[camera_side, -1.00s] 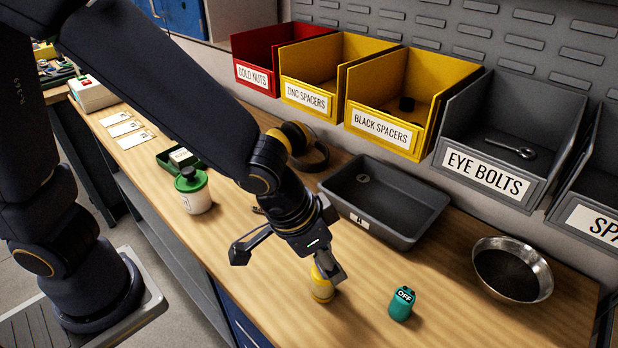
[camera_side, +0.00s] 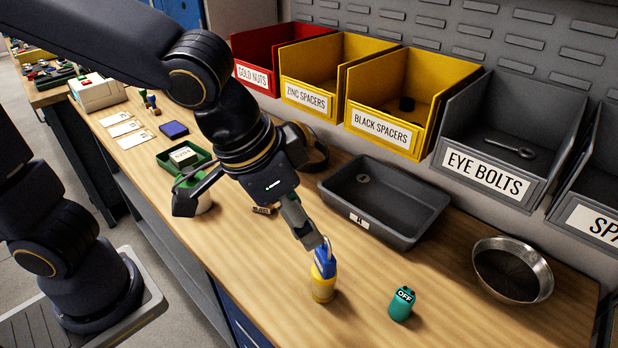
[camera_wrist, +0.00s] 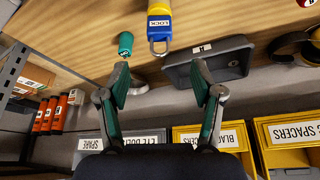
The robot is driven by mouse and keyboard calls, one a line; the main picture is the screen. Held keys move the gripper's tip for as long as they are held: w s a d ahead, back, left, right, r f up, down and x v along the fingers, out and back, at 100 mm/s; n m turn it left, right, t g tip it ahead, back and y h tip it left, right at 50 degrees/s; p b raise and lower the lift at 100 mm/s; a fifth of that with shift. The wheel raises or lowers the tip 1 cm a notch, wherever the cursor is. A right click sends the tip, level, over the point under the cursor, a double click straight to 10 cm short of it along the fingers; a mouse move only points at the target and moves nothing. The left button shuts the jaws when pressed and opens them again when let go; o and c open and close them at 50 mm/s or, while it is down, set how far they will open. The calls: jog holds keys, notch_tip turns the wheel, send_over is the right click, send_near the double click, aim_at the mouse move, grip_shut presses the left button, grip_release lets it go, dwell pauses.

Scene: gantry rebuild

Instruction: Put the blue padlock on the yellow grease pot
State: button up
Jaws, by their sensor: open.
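The blue padlock (camera_side: 324,262) stands on top of the yellow grease pot (camera_side: 323,290), shackle upward, and appears to rest on it. In the wrist view the padlock (camera_wrist: 159,24) shows a LOCK label and its shackle, with part of the yellow pot (camera_wrist: 158,5) behind it at the top edge. My gripper (camera_side: 308,236) is just above and to the left of the padlock in the side view. In the wrist view its two fingers (camera_wrist: 161,78) are spread apart with nothing between them, and the padlock is beyond the tips.
A teal OFF padlock-like piece (camera_side: 401,304) stands right of the pot. A grey tray (camera_side: 425,222) lies behind, and a metal bowl (camera_side: 545,281) stands at the right. Labelled bins (camera_side: 484,175) line the back. The bench between pot and teal piece is clear.

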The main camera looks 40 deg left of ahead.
jog(key=s+a+r+n+y, duration=0.1)
jog(key=s+a+n, duration=0.1)
jog(key=a, duration=0.8)
jog(key=s+a+r+n+t, duration=0.1)
jog(key=s+a+r+n, duration=0.1)
jog(key=a, duration=0.7)
jog(key=shift+s+a+y, duration=0.4)
jog(key=shift+s, duration=0.05)
